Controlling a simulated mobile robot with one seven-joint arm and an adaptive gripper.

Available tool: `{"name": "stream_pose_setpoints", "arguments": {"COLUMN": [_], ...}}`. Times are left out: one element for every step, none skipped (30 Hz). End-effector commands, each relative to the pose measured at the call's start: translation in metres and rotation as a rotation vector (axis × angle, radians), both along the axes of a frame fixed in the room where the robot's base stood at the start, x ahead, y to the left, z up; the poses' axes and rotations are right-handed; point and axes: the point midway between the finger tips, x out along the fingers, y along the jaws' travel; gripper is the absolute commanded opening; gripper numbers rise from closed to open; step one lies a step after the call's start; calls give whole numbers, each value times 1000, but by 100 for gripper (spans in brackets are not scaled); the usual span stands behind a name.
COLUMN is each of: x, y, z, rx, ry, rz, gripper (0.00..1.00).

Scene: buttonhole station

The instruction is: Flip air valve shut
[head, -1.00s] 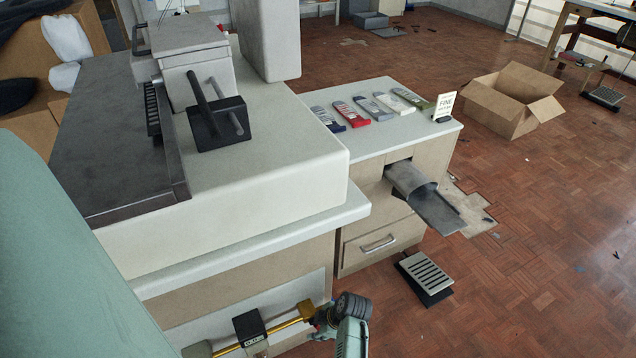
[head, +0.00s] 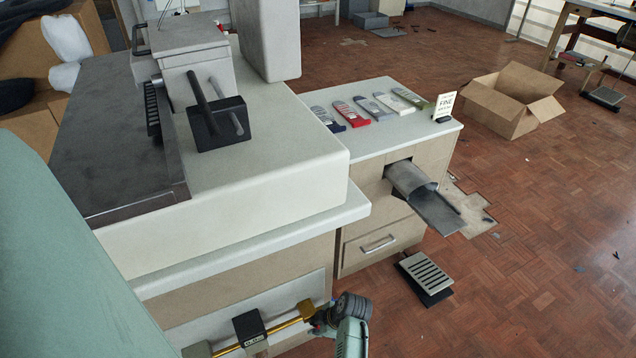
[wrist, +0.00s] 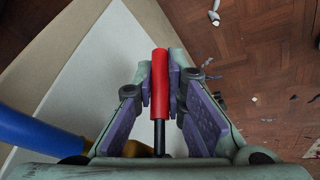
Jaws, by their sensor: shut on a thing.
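The air valve's red lever (wrist: 160,85) stands on a dark stem in the wrist view, pointing away from the camera. My gripper (wrist: 161,72) has its purple-padded fingers on both sides of the lever and is shut on it. The brass pipe (head: 285,326) runs along the front of the machine cabinet in the head view, with a black labelled block (head: 248,328) on it. In the head view my wrist covers the right end of the pipe, and the lever is mostly hidden there. A blue tube (wrist: 32,134) meets brass at the lower left of the wrist view.
The cabinet (head: 230,265) with the large machine stands close beside my arm. To its right are a drawer unit with a metal chute (head: 425,200) and a black foot pedal (head: 425,278). An open cardboard box (head: 510,105) lies farther back. The floor at right is mostly clear.

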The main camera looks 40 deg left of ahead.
Motion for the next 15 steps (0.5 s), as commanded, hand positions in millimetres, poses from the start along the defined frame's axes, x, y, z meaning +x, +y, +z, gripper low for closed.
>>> {"name": "stream_pose_setpoints", "arguments": {"x": [0,0,0,0,0,0,0,0,0,0,0,-1,-2,-3,-4], "y": [0,0,0,0,0,0,0,0,0,0,0,0,1,1,2], "z": [0,0,0,0,0,0,0,0,0,0,0,-1,-2,-2,-3], "rx": [0,0,0,0,0,0,0,0,0,1,2,5,11,19,31], "ry": [0,0,0,0,0,0,0,0,0,0,4,15,31,49,79], "rz": [1,1,1,1,1,1,1,1,1,1,1,2,2,3,4], "gripper": [0,0,0,0,0,0,0,0,0,0,0,0,0,0,0]}}
